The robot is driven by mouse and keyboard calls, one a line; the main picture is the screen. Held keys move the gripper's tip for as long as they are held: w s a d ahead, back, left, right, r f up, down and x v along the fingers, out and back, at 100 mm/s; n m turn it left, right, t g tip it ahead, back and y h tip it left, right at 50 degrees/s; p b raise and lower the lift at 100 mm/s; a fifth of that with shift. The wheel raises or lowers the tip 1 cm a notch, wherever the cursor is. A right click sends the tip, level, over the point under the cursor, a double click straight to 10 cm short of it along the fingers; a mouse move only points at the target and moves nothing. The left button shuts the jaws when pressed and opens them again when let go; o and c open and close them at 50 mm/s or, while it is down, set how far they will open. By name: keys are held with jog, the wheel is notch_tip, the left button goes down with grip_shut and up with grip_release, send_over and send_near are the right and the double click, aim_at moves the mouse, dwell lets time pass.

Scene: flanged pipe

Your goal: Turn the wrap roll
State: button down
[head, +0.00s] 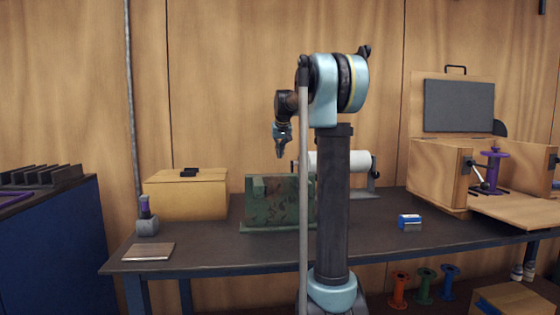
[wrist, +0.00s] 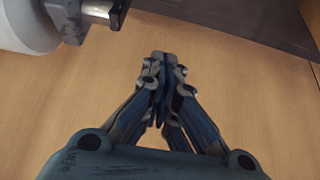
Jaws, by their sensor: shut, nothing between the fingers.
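The wrap roll (head: 355,164) is a white cylinder lying on its side in a dark holder (head: 372,178) at the back of the workbench. My arm column hides part of it in the head view. In the wrist view the white roll (wrist: 25,22) fills the top left corner, with a metal shaft end (wrist: 97,11) and dark bracket (wrist: 68,18) beside it. My gripper (head: 281,154) hangs pointing down, left of the roll and apart from it. In the wrist view my gripper (wrist: 163,62) is shut and empty, its fingertips together, clear of the roll and bracket.
A green, worn metal block (head: 270,205) stands on the bench (head: 380,240) below my gripper. A yellow box (head: 186,197) is to its left. A blue and white item (head: 409,222) and an open wooden case (head: 436,172) are on the right. The front right bench top has free room.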

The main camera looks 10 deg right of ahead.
notch_tip(320, 180, down, 9)
jog(key=shift+w+r, duration=0.15)
jog(key=shift+w, duration=0.3)
dwell(0.4)
jog(key=shift+s+f, duration=0.2)
jog(key=shift+s, duration=0.35)
jog(key=shift+w, duration=0.1)
